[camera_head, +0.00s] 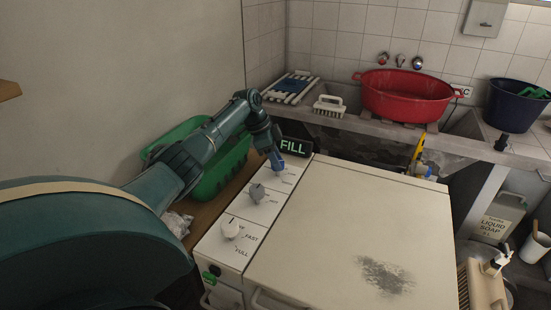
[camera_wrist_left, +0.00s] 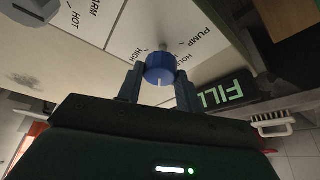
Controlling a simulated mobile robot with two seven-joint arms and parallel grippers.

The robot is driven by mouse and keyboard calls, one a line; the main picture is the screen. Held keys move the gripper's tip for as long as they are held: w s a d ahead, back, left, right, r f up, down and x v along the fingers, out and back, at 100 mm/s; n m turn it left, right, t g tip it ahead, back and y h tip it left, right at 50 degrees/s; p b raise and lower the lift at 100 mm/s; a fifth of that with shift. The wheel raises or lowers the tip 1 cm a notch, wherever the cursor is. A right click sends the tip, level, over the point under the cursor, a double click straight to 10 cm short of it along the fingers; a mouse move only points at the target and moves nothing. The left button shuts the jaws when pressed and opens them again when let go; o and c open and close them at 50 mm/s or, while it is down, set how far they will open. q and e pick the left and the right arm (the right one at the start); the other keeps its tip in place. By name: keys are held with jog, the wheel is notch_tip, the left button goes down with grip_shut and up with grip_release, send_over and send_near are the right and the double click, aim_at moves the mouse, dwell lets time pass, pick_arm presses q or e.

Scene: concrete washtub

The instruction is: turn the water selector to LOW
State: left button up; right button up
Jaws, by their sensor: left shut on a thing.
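A blue knob (camera_head: 281,171) sits at the far end of a white control panel (camera_head: 217,248) on the machine's left side. My left gripper (camera_head: 276,161) reaches down to it from the left. In the left wrist view, the fingers of my left gripper (camera_wrist_left: 158,78) are on both sides of the blue knob (camera_wrist_left: 160,65), shut on it. A white line on the knob points toward the gripper's palm. The labels HIGH and PUMP read beside the knob; a LOW label does not show. My right gripper is not in view.
A lit FILL sign (camera_head: 294,147) stands just beyond the blue knob. A green basket (camera_head: 222,172) is left of the panel. A red tub (camera_head: 405,95) sits on the sink behind.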

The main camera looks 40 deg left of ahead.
pick_arm(q)
jog(key=o, duration=1)
jog(key=v, duration=1.3)
jog(key=shift+d+r, duration=0.1)
jog(key=shift+s, duration=0.1)
